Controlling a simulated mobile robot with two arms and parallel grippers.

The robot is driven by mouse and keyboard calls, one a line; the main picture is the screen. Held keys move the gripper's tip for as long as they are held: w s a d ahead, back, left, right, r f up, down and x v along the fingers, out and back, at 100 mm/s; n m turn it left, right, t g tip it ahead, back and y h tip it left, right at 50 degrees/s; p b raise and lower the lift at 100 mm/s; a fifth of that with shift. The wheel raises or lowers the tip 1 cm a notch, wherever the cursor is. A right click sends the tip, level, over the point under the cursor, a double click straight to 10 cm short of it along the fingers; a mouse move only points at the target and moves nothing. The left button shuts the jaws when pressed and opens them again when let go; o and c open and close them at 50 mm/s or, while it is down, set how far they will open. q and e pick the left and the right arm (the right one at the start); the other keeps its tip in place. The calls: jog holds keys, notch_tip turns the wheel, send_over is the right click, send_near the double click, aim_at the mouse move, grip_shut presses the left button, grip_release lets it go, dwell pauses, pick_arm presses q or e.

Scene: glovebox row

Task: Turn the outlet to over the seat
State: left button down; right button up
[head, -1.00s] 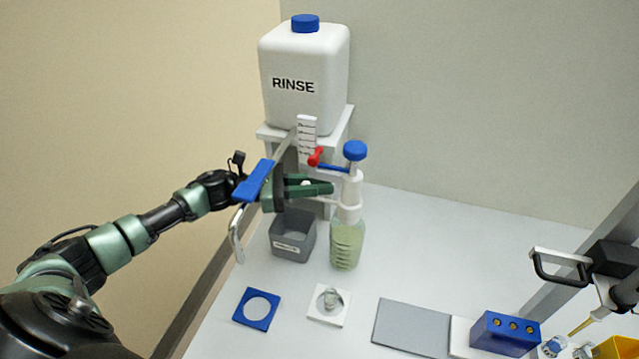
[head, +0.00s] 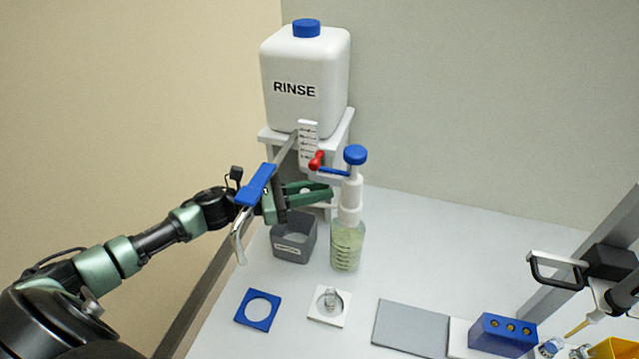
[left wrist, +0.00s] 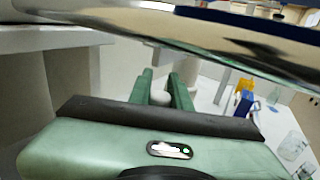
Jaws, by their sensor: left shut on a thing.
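A clear bottle of pale liquid (head: 347,248) stands upright on the bench, with a white dispenser head (head: 350,195) and blue cap (head: 355,154). A blue arm with a red tip (head: 317,160) points left from the head. My left gripper (head: 318,191) reaches in from the left, fingers shut on a small white piece beside the head, apparently its outlet. The left wrist view shows this pale piece (left wrist: 160,98) between the green fingers; its far side is hidden. My right gripper is not in view.
A RINSE tank (head: 305,65) stands on a shelf behind. A bent metal tube (head: 238,247) with a blue sleeve (head: 257,185) crosses my gripper. A grey bin (head: 293,250), blue ring plate (head: 248,321), grey pad (head: 410,328) and blue rack (head: 503,333) are nearby.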

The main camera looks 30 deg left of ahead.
pick_arm(q)
jog(key=shift+s+d+n+t+y, duration=0.1)
jog(key=shift+s+n+t+y, duration=0.35)
jog(key=shift+n+t+y, duration=0.2)
jog(key=c, duration=1.3)
grip_release()
jog(key=shift+s+a+f, duration=0.1)
jog(key=shift+s+a, duration=0.15)
jog(key=b+v, duration=0.1)
jog(key=v, duration=0.6)
jog(key=shift+b, duration=0.3)
